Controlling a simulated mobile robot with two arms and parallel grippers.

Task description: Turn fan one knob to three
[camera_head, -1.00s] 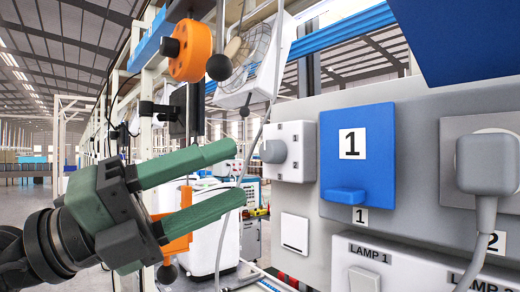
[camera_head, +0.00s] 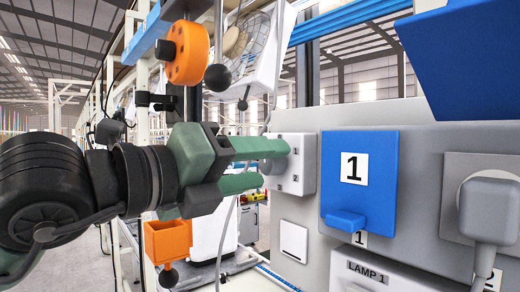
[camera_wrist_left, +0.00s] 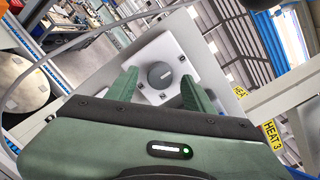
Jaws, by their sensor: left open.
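A grey round knob (camera_wrist_left: 160,75) sits on a white switch box (camera_head: 301,152) fixed to the left end of the grey panel. The box shows the marks 1 and 2 on its right side in the head view. My left gripper (camera_head: 275,163) is open, its two green fingers pointing at the knob. In the left wrist view the knob lies between the fingertips (camera_wrist_left: 159,76), with a gap on each side. In the head view the fingers hide most of the knob, so contact and its setting cannot be told. My right gripper is not in view.
A white fan (camera_head: 257,48) stands behind the box. Right of the box are a blue cover (camera_head: 375,190) labelled 1, a grey plug (camera_head: 490,208) with cable, and a LAMP 1 box (camera_head: 365,272). Orange parts (camera_head: 188,55) hang above and below my left gripper.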

